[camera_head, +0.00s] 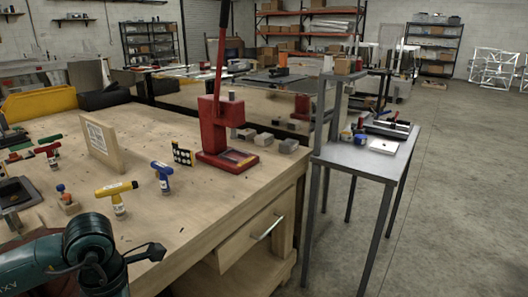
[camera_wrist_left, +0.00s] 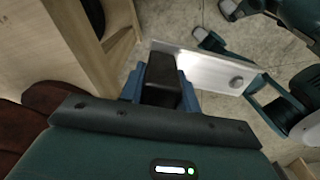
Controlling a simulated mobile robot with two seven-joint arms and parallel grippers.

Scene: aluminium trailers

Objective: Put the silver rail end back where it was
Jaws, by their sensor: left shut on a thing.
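The silver rail end (camera_wrist_left: 222,76) shows in the left wrist view as a bright flat metal piece with a round knob or bolt near its right end. My left gripper (camera_wrist_left: 163,82) is shut on it near its left end; a dark block at the jaws hides part of the grip. It is held beside a wooden bench side, with concrete floor beyond. In the head view my left arm comes in at the bottom left, but its jaws and the rail end are out of frame.
A wooden workbench (camera_head: 215,206) carries a red press (camera_head: 222,125), small grey blocks (camera_head: 264,139), a yellow T-handled tool (camera_head: 117,190), a blue one (camera_head: 162,172) and an upright wooden board (camera_head: 100,141). A grey metal table (camera_head: 357,157) stands right of it. Open floor lies further right.

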